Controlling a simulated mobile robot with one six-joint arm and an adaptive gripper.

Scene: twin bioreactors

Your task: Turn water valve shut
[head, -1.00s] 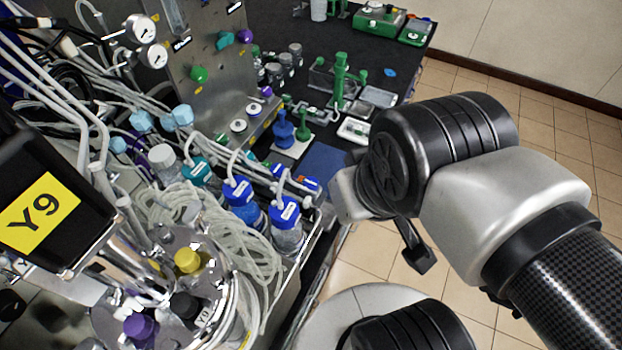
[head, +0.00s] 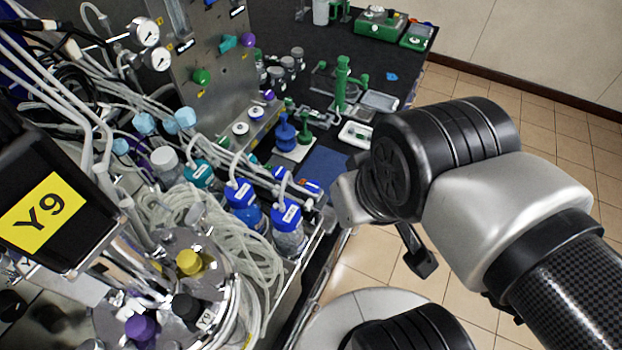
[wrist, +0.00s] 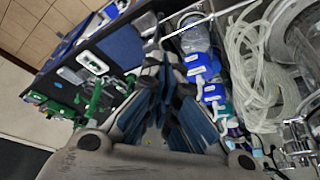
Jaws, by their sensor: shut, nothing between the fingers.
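The steel panel (head: 215,115) at the upper left of the head view carries a green knob (head: 201,76), a teal knob (head: 228,42) and a purple knob (head: 248,40). I cannot tell which of them, if any, is the water valve. My gripper (wrist: 168,98) shows in the wrist view with its blue-padded fingers shut and nothing between them. It is above the bench area, with blue-capped bottles beyond and to the right of its fingers. In the head view my arm hides the fingers. No valve is clearly seen in the wrist view.
Blue-capped bottles (head: 287,215) stand at the bench's front edge among loose white tubing (head: 262,265). Gauges (head: 146,32) are at upper left. Open tiled floor (head: 545,125) lies right.

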